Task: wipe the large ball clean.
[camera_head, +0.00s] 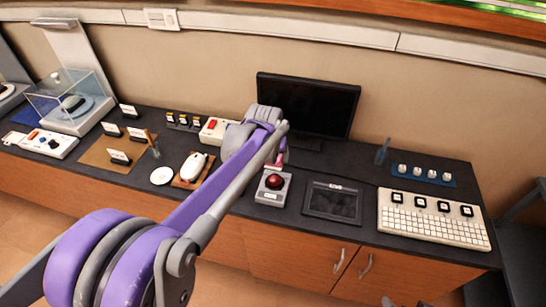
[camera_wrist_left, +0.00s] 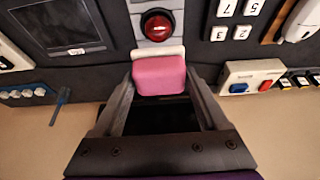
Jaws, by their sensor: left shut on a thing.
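The large ball is a glossy red trackball (camera_head: 275,181) set in a grey square housing (camera_head: 272,197) on the dark counter. It also shows at the top of the left wrist view (camera_wrist_left: 157,25). My left gripper (camera_head: 276,156) is just behind the housing, its fingers mostly hidden by my arm in the head view. In the left wrist view, the gripper (camera_wrist_left: 160,85) is shut on a pink block (camera_wrist_left: 160,78) with a pale strip along its edge towards the ball. The block looks apart from the red ball. My right gripper is not in view.
A black monitor (camera_head: 308,104) stands behind the ball. A dark tablet (camera_head: 333,202) and a white keyboard (camera_head: 432,219) lie to its right. A white mouse on a brown pad (camera_head: 192,170) is to its left. A clear display case (camera_head: 68,99) stands far left.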

